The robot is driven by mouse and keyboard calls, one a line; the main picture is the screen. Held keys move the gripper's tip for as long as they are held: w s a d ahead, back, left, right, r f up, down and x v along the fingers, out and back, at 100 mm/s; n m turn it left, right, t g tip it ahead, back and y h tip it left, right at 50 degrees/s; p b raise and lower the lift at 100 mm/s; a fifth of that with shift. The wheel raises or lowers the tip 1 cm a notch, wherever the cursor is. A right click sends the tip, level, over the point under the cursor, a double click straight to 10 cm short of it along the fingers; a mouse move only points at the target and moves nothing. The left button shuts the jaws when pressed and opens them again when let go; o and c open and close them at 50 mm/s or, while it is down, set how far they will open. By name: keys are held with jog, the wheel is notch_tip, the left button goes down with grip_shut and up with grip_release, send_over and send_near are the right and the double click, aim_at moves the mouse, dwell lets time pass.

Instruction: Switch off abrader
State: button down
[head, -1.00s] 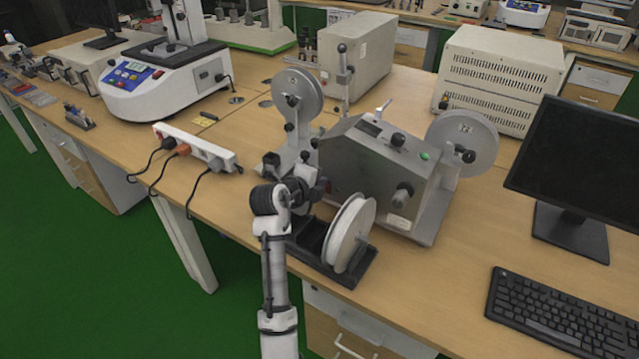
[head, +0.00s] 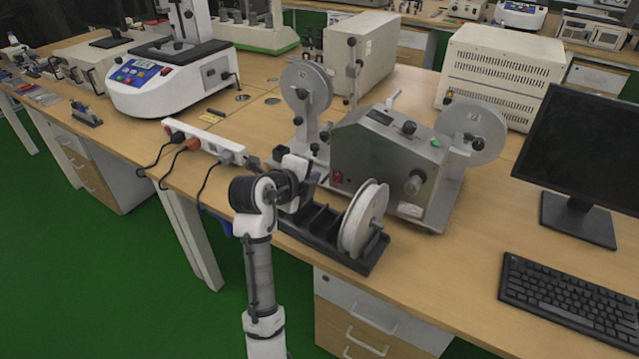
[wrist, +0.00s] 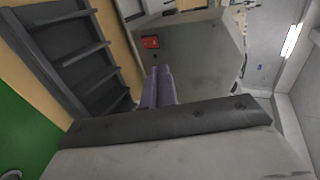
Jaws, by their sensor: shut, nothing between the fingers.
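The abrader (head: 385,160) is a grey metal box with reels on either side, standing on the wooden bench. A red switch (head: 337,177) sits low on its left front face. The switch also shows in the wrist view (wrist: 151,42), upper middle, just beyond my fingertips. My gripper (wrist: 158,72) is shut and empty, its two fingers together and pointing toward the abrader's face. A gap seems to separate the fingertips from the switch, but I cannot tell how wide. In the head view my own arm partly hides the gripper, left of the abrader.
A black slotted tray (head: 315,222) with a white reel (head: 362,220) stands in front of the abrader. A white power strip (head: 205,143) lies to the left. A monitor (head: 585,150) and a keyboard (head: 565,300) are at right. Bare bench lies between abrader and keyboard.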

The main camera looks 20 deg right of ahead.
jog(key=shift+r+v, duration=0.25)
jog(key=shift+v, duration=1.1)
jog(key=shift+w, duration=0.15)
